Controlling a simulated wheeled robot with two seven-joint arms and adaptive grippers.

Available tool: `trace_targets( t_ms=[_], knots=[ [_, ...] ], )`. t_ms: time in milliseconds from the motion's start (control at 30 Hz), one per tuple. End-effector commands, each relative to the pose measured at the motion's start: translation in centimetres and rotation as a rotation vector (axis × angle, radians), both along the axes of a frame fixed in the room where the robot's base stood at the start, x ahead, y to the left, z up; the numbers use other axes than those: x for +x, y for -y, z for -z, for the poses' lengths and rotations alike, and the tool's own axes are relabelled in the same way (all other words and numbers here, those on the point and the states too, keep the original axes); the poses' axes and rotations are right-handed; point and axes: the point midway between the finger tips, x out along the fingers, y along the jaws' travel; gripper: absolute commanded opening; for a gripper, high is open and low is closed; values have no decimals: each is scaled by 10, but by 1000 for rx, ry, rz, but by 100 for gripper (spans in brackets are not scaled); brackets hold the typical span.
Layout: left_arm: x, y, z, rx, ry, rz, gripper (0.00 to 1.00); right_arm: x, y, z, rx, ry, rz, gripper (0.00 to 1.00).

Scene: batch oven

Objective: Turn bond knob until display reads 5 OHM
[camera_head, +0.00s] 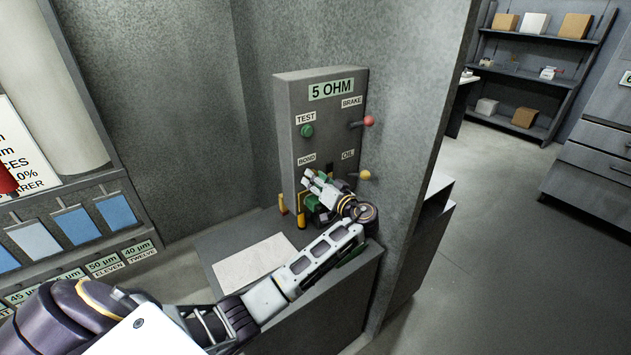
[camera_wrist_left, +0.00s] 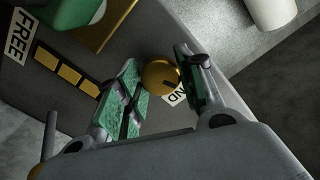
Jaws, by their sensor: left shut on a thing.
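The grey control box (camera_head: 285,120) stands upright against the wall. Its display (camera_head: 331,89) reads 5 OHM. The BOND label (camera_head: 307,158) is low on its front face, and my left gripper (camera_head: 312,186) is just below that label. In the left wrist view, the round brass bond knob (camera_wrist_left: 161,75) sits between the two green-padded fingers of my left gripper (camera_wrist_left: 158,70), partly over the BOND label. The gripper is shut on the knob. In the head view the gripper hides the knob. My right gripper is not in view.
On the same box are a green TEST button (camera_head: 307,130), a red-tipped BRAKE lever (camera_head: 369,121) and a yellow-tipped OIL lever (camera_head: 365,174), close above my left wrist. A pale sheet (camera_head: 255,262) lies on the ledge. A wall edge (camera_head: 425,130) stands right of the box.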

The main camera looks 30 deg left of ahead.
Motion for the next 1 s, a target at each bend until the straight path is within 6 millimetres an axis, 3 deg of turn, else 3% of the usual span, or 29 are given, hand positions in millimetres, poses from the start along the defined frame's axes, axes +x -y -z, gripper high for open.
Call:
trace_targets(
  t_ms=[33, 67, 200, 667, 1000],
  knots=[
    [0, 0, -1, 0, 1, 1, 14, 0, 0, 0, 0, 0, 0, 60],
    [0, 0, -1, 0, 1, 1, 40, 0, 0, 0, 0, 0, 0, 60],
    [0, 0, 0, 0, 2, 1, 58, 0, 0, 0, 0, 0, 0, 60],
    [-1, 3, 0, -1, 2, 1, 60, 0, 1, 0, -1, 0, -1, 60],
    [-12, 33, 1, -3, 1, 3, 60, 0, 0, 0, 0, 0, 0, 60]
  ],
)
